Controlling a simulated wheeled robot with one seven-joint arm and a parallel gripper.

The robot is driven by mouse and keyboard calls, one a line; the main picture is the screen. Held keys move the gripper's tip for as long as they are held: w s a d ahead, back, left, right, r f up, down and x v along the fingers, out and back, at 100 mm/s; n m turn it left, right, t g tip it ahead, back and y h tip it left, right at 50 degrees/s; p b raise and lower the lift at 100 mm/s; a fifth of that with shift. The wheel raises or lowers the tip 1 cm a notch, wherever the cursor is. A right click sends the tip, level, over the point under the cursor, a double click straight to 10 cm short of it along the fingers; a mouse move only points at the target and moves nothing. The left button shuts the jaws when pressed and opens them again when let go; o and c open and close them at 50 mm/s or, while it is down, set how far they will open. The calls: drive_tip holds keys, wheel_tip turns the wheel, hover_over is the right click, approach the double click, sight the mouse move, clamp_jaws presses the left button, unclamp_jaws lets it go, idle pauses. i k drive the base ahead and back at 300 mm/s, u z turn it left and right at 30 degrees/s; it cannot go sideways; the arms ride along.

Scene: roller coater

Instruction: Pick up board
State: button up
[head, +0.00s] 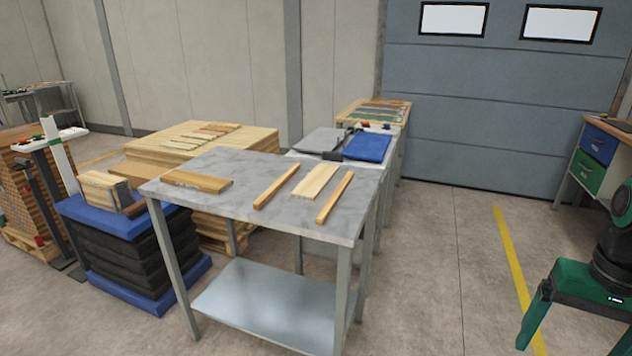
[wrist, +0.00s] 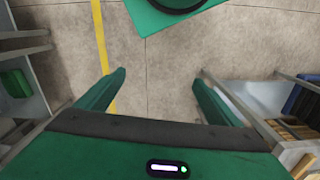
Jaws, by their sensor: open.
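A pale flat board (head: 314,180) lies on the grey-topped metal table (head: 235,195) in the head view, between a left wooden strip (head: 275,186) and a right wooden strip (head: 334,197). A thicker brown wooden piece (head: 197,180) lies at the table's left end. I cannot tell which piece the task means. My green gripper (wrist: 160,77) is open and empty in the wrist view, its fingers spread above bare floor. In the head view it is at the lower right, partly cut off, well away from the table. The table's boards do not show clearly in the wrist view.
Behind the table is a stack of wooden sheets (head: 150,143) with strips on top. A blue-topped black stack (head: 125,235) stands left. A bench with a blue item (head: 368,146) is behind. A workbench (head: 601,145) stands right. Floor (head: 440,270) between table and gripper is clear.

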sight(312, 184)
drive_tip(key=i, duration=0.8)
drive_tip(key=u, duration=0.4)
drive_tip(key=i, duration=0.75)
drive_tip(key=u, duration=0.3)
